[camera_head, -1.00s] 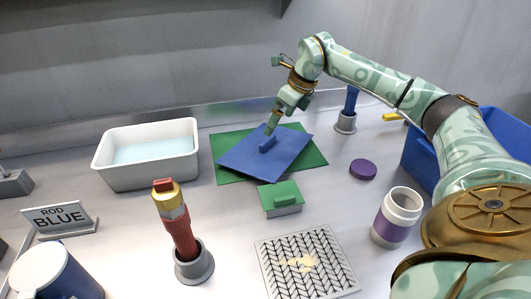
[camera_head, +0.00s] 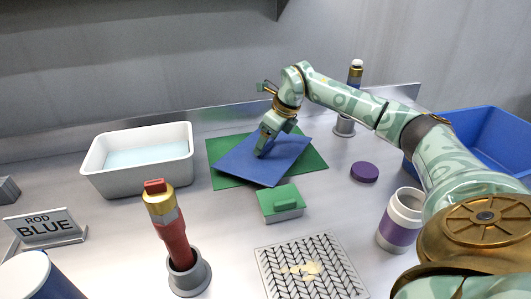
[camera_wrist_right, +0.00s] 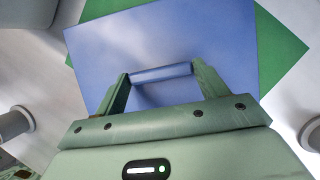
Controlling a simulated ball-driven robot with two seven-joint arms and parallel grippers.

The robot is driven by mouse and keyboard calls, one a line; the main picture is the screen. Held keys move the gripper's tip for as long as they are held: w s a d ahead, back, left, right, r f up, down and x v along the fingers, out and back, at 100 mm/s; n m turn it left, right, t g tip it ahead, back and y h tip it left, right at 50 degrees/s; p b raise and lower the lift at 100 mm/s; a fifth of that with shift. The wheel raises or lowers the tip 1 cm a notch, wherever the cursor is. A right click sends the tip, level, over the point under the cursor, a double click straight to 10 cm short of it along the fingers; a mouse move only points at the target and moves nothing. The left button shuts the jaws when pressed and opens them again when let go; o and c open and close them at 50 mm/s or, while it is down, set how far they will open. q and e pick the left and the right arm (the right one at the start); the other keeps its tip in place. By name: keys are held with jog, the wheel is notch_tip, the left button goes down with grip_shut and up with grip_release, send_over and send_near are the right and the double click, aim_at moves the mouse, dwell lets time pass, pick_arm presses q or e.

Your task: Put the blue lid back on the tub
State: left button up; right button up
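The blue lid (camera_head: 240,160) lies on a green mat (camera_head: 312,160), turned askew to it, with a raised bar handle. It fills much of the right wrist view (camera_wrist_right: 165,35), where the handle (camera_wrist_right: 162,74) shows too. My right gripper (camera_head: 262,152) is down at the lid's handle. In the right wrist view its two fingers (camera_wrist_right: 160,78) stand apart, one at each end of the handle; whether they press on it is not clear. The white tub (camera_head: 140,175), with no lid on it, stands left of the mat and holds pale blue liquid. My left gripper is out of view.
A red rod (camera_head: 174,240) stands in a grey holder, near a "ROD BLUE" sign (camera_head: 45,225). A small green-lidded box (camera_head: 281,203), grate (camera_head: 310,270), purple lid (camera_head: 364,172) and purple-banded jar (camera_head: 400,220) are in front. A blue bin (camera_head: 490,140) is right.

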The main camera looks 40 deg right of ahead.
aim_at(268, 152)
jog(key=shift+c, duration=0.6)
jog(key=shift+r, duration=0.1)
jog(key=shift+r, duration=0.2)
jog(key=r+p, duration=0.1)
jog(key=r, duration=0.1)
jog(key=r+p, duration=0.1)
jog(key=r, duration=0.1)
jog(key=shift+s+a, duration=0.15)
jog(key=shift+s, duration=0.05)
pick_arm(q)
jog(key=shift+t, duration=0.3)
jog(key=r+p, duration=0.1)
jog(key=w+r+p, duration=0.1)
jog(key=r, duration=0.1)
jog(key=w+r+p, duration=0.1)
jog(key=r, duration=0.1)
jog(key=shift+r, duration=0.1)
pick_arm(e)
jog(key=s+a+r, duration=0.6)
jog(key=s+r, duration=0.2)
jog(key=s, duration=0.3)
jog(key=shift+s+a+r, duration=0.25)
jog(key=shift+s+a, duration=0.05)
jog(key=shift+a, duration=0.1)
